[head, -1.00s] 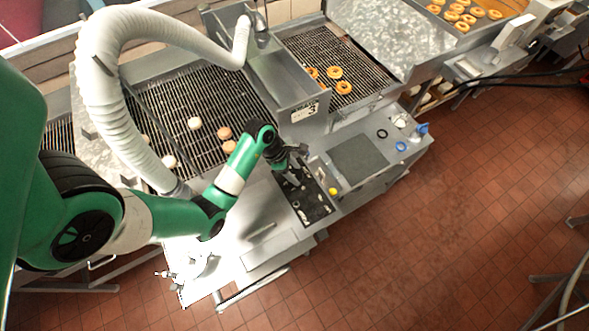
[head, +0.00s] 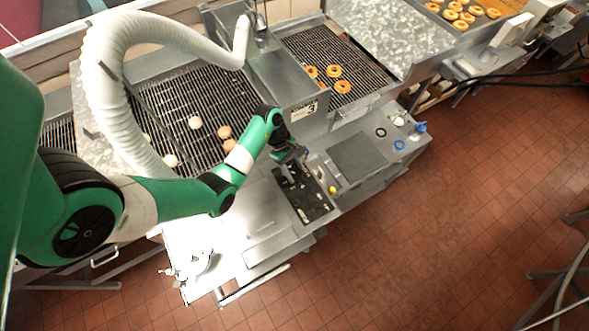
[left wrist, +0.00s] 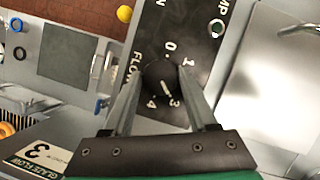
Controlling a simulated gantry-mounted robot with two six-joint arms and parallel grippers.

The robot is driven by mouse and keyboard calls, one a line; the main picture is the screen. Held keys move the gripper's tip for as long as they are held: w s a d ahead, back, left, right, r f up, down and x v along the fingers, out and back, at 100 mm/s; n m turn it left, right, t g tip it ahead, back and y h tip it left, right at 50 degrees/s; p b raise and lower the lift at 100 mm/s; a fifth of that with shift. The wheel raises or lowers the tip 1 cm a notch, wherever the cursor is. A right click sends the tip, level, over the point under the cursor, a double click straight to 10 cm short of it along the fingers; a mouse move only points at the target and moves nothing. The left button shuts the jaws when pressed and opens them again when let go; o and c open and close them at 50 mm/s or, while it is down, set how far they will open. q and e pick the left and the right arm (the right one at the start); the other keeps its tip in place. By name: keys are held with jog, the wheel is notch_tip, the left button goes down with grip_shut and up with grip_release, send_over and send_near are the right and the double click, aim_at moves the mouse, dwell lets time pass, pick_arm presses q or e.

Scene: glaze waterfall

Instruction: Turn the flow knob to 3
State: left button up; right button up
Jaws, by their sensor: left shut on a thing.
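The flow knob (left wrist: 160,76) is a dark round knob on a black control panel (left wrist: 190,25), under the word FLOW, with 0, 1, 3 and 4 readable around it. A short white mark on it points toward the 3. My left gripper (left wrist: 163,72) is shut on the knob, one finger on each side; the fingers hide part of the dial. In the head view my left gripper (head: 292,157) is at the upper end of the black panel (head: 307,203), and the knob is too small to make out. A card (left wrist: 42,159) reads GLAZE FLOW 3. My right gripper is not in view.
A yellow button (head: 332,189) sits right of the panel, near a grey mat (head: 357,157) and blue rings (head: 400,145). A wire rack (head: 190,100) with several pale doughnuts and a large white hose (head: 103,90) lie behind my left arm. Open tiled floor is at the right.

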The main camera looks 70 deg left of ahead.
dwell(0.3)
pick_arm(q)
jog(key=o, duration=1.4)
jog(key=shift+c, duration=0.2)
